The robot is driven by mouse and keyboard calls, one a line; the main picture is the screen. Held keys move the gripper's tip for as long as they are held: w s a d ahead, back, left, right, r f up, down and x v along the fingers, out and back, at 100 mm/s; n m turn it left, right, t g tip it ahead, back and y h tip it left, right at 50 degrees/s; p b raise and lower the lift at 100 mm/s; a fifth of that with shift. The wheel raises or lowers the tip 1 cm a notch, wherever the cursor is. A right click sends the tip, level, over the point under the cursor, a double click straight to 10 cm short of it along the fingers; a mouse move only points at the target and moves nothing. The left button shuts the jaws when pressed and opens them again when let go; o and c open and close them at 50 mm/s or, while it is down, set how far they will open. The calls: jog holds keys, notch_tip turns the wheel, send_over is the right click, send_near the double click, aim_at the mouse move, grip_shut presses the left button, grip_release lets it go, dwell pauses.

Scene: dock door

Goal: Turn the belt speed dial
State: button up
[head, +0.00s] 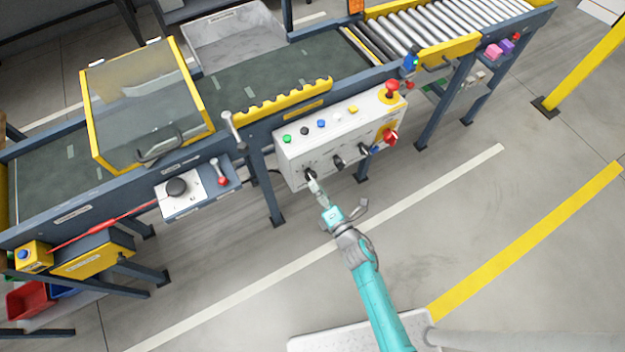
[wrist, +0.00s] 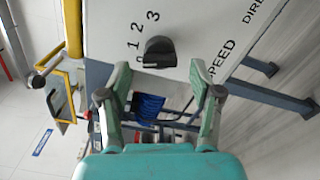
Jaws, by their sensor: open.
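The belt speed dial is a black knob (wrist: 159,52) with the numbers 0 to 3 around it and the word SPEED beside it in the wrist view. A pale mark on the knob's edge lies near the 0. In the head view it appears to be the lower left knob (head: 310,173) on the white control box (head: 338,133). My gripper (wrist: 160,76) is open and empty, with the knob lying between and just beyond its fingertips in the picture. I see no clear contact. In the head view my gripper (head: 314,187) is right in front of this knob and partly covers it.
The box also carries two more black knobs (head: 338,162), several coloured buttons, a red mushroom button (head: 392,88) and a red rotary switch (head: 390,137). A separate box with a larger black dial (head: 176,187) hangs to the left. The floor in front is clear.

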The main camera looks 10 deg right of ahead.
aim_at(311, 176)
jog(key=shift+x, duration=1.7)
jog(key=c, duration=1.2)
